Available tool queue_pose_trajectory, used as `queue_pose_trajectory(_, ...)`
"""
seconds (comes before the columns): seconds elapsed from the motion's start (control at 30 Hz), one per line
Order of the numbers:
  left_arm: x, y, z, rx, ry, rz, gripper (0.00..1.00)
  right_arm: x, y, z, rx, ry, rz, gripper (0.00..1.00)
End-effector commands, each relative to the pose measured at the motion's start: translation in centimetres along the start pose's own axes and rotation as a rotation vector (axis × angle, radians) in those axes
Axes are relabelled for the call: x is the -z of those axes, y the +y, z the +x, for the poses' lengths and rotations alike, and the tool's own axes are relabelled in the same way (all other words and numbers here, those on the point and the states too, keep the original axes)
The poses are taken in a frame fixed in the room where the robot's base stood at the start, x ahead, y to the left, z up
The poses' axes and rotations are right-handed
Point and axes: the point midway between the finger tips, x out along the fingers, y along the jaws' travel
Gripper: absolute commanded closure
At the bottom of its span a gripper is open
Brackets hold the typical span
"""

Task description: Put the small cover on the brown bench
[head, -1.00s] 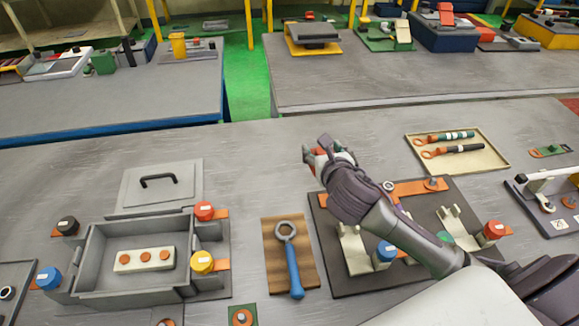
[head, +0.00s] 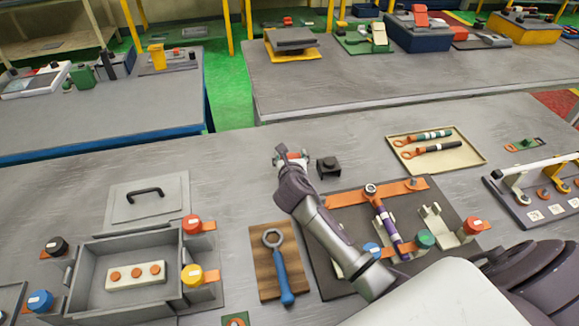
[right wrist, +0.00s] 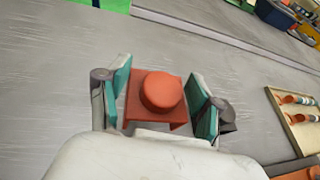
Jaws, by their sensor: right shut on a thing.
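My right gripper (head: 290,158) is over the grey bench top, behind the dark fixture board. In the right wrist view its teal-padded fingers (right wrist: 160,100) are shut on a small orange cover (right wrist: 162,92) with a round knob on top. The cover shows only as a bit of red-orange in the head view. A brown wooden board (head: 262,284) with a blue wrench (head: 282,272) lies to the front left of the gripper. No other brown surface clearly reads as a bench. My left gripper is out of view.
A small black block (head: 329,167) stands just right of the gripper. The dark fixture board (head: 322,262) carries a purple-banded rod (head: 386,225) and colored knobs. A grey box (head: 88,297) is at left and a tan tray (head: 470,157) at right. Bare grey surface lies behind.

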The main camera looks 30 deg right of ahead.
Motion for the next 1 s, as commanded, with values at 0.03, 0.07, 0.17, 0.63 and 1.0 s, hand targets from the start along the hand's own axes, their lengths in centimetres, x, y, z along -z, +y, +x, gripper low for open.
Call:
queue_pose_trajectory(0.03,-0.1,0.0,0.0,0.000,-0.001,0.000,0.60,0.1,0.3,0.1,-0.001,0.001,0.001,0.74)
queue_pose_trajectory(0.07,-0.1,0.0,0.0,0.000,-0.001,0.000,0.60,0.3,0.4,0.2,-0.001,0.001,0.002,0.74)
queue_pose_trajectory(0.17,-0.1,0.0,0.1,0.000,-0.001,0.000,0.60,1.6,0.4,0.7,0.001,0.004,0.001,0.74)
queue_pose_trajectory(0.63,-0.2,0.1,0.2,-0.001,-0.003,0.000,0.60,3.9,0.5,1.7,-0.001,0.000,0.000,0.75)
queue_pose_trajectory(1.0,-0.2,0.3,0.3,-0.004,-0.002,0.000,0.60,4.0,0.5,1.7,0.000,0.000,0.001,0.09)
